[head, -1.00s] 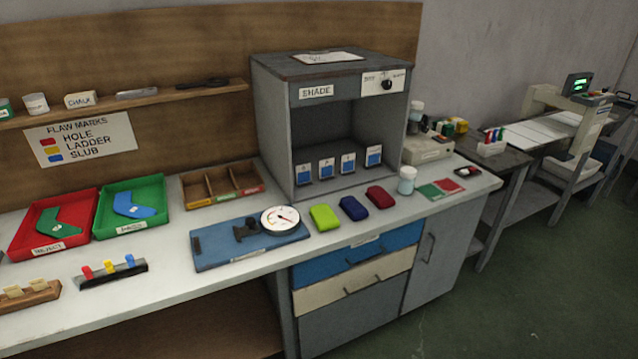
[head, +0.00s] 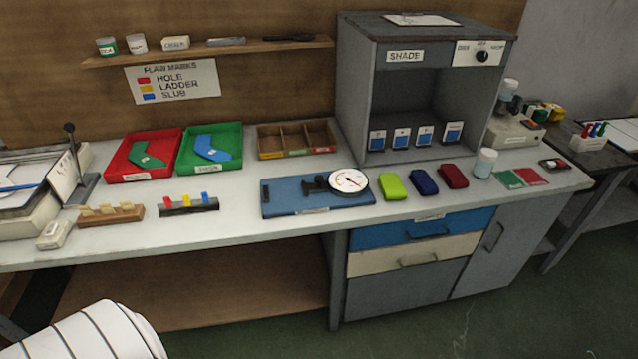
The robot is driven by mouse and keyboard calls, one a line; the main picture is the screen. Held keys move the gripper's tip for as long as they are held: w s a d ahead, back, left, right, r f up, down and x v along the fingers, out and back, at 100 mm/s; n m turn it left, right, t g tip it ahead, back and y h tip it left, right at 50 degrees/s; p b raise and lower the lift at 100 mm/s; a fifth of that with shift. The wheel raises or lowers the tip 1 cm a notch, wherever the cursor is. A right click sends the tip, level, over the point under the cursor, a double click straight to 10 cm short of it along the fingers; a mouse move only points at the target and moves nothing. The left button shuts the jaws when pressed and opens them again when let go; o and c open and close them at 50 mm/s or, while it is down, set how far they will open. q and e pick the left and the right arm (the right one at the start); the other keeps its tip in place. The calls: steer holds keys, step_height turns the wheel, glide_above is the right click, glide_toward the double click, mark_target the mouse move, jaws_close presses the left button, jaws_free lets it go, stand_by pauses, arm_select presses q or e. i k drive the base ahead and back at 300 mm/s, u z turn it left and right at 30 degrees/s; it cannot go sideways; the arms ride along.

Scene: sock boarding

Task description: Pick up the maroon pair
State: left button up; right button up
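The maroon pair (head: 453,176) is a small rolled bundle on the white worktop, in front of the grey shade box. It is the rightmost of three bundles in a row. The navy pair (head: 424,182) lies just left of it, and the lime green pair (head: 395,187) is left of that. Neither of my grippers shows in the head view.
The shade box (head: 357,110) stands behind the bundles. A white-lidded jar (head: 485,163) is close to the right of the maroon pair, with green and red cards (head: 531,176) beyond. A blue board with a dial gauge (head: 348,181) lies to the left. The bench front is clear.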

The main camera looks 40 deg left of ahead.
mark_target(453, 177)
steer(key=z, duration=0.45)
steer(key=k, duration=0.6)
steer(key=z, duration=0.95)
steer(key=i, duration=2.5)
steer(key=u, duration=0.55)
steer(key=i, duration=1)
steer(key=u, duration=1.6)
steer(key=i, duration=0.9)
steer(key=u, duration=0.75)
